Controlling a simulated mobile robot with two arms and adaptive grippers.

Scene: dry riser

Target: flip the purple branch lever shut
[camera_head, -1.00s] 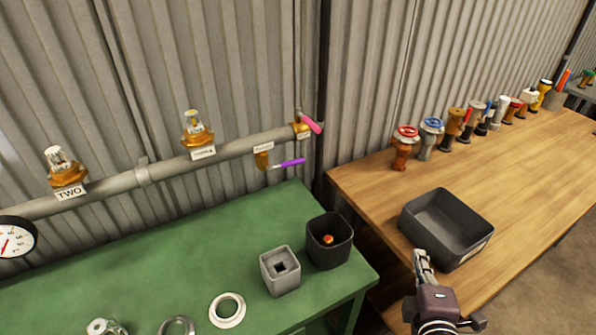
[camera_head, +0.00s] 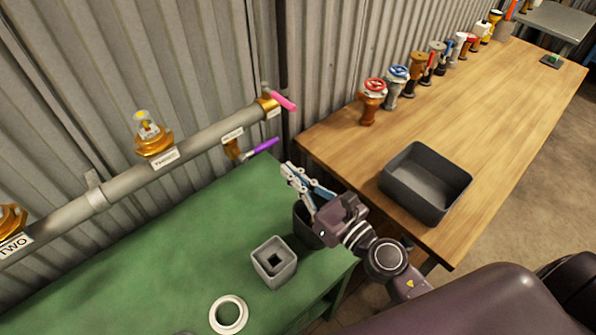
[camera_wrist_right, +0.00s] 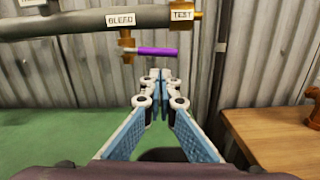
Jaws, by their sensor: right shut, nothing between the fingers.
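The purple lever (camera_head: 263,146) sticks out to the right from a small brass branch valve (camera_head: 233,148) under the grey pipe. In the right wrist view the purple lever (camera_wrist_right: 158,51) lies level, below and right of the label BLEED (camera_wrist_right: 120,20). My right gripper (camera_head: 287,168) is shut and empty, over the back right part of the green bench. In the wrist view its fingertips (camera_wrist_right: 161,74) are just below the lever in the picture, with a gap between. My left gripper is not in view.
A pink lever (camera_head: 283,101) sits at the pipe's end near the TEST label (camera_wrist_right: 182,14). My right gripper partly hides a dark bin (camera_head: 303,229) beside a grey square block (camera_head: 273,262). A wooden table (camera_head: 480,118) with a dark tray (camera_head: 425,183) stands at right.

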